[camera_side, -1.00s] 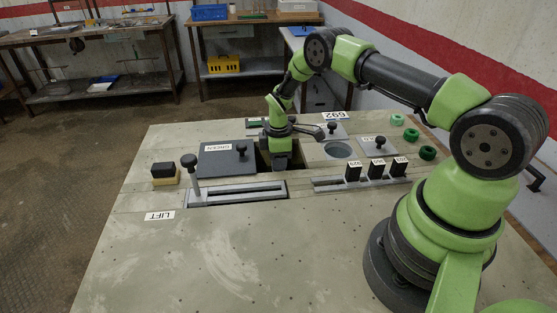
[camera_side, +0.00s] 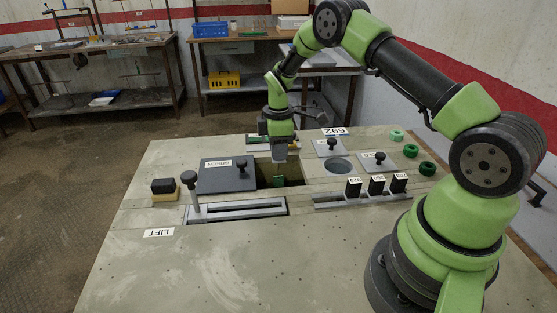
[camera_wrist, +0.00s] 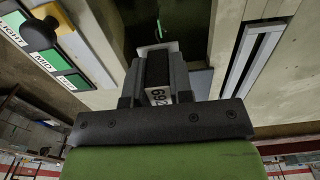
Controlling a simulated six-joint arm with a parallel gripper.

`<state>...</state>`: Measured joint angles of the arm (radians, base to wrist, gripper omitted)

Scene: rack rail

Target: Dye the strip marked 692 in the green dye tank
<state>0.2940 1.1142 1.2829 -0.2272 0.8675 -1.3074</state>
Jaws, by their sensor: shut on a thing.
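My gripper (camera_side: 280,155) is shut on the black holder marked 692 (camera_wrist: 160,96), upright over the open tank (camera_side: 293,172). A green strip end (camera_side: 279,181) hangs below the gripper, within the outline of the opening; I cannot tell how deep it reaches. In the wrist view the holder sits between the fingers (camera_wrist: 156,78), with a green sliver (camera_wrist: 157,28) beyond it against the dark tank. The dark lid marked GREEN (camera_side: 220,180) lies left of the opening. A white 692 label (camera_side: 334,131) is on the table behind.
Several black holders (camera_side: 376,186) stand in a rail at right. The LIFT lever (camera_side: 190,188) rises at front left, beside a black-and-yellow block (camera_side: 163,190). Knobbed lids (camera_side: 327,147), a round opening (camera_side: 340,166) and green rings (camera_side: 410,150) are at right. The front tabletop is clear.

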